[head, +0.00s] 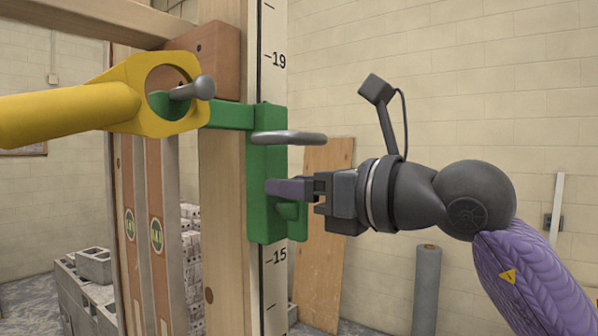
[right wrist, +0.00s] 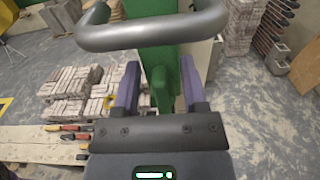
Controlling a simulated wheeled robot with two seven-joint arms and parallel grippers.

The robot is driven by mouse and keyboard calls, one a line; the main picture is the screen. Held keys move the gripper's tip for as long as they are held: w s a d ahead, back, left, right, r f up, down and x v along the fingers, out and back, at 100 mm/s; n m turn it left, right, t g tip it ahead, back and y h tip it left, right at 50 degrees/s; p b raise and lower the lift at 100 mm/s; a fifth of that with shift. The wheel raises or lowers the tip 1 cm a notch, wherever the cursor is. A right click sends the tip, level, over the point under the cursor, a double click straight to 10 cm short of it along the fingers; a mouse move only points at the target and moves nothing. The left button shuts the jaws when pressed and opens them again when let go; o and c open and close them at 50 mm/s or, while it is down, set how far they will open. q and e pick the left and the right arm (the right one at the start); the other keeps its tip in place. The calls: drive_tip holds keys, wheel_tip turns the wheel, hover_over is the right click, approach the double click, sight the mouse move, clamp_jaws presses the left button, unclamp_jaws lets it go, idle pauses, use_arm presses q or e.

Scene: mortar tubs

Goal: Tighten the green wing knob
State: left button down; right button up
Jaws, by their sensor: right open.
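The green wing knob (head: 287,211) sits low on the front of a green clamp (head: 266,170), which is mounted on a wooden post with a number scale. My right gripper (head: 275,190) comes in from the right, its purple fingers level with the knob. In the right wrist view, the knob (right wrist: 160,88) stands upright between the two spread fingers of the right gripper (right wrist: 160,80), with a gap on both sides. In the head view the near finger hides the knob's upper part. My left gripper is not in view.
A grey metal loop (head: 289,138) juts from the clamp just above my fingers. A yellow bar with a ring end (head: 70,114) hangs on a pin at the left. Brick stacks (right wrist: 70,85) and a plank table (right wrist: 40,143) stand below. Room to the right is free.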

clamp_jaws()
idle(0.4)
drive_tip(key=m, duration=0.1)
drive_tip(key=m+b, duration=0.2)
drive_tip(key=shift+w+d+f+m, duration=0.2)
drive_tip(key=shift+w+d+m, duration=0.05)
drive_tip(key=shift+w+m, duration=0.15)
drive_tip(key=shift+w+d+f+m+b, duration=0.15)
drive_tip(key=shift+w+f+m+b, duration=0.2)
drive_tip(key=shift+m+b, duration=1.5)
drive_tip(key=shift+w+d+f+m+b, duration=0.15)
drive_tip(key=shift+f+m+b, duration=0.5)
drive_tip(key=shift+m, duration=2.25)
drive_tip(key=shift+w+d+f+m+b, duration=0.2)
drive_tip(key=shift+m+b, duration=1.25)
drive_tip(key=shift+m, duration=0.9)
unclamp_jaws()
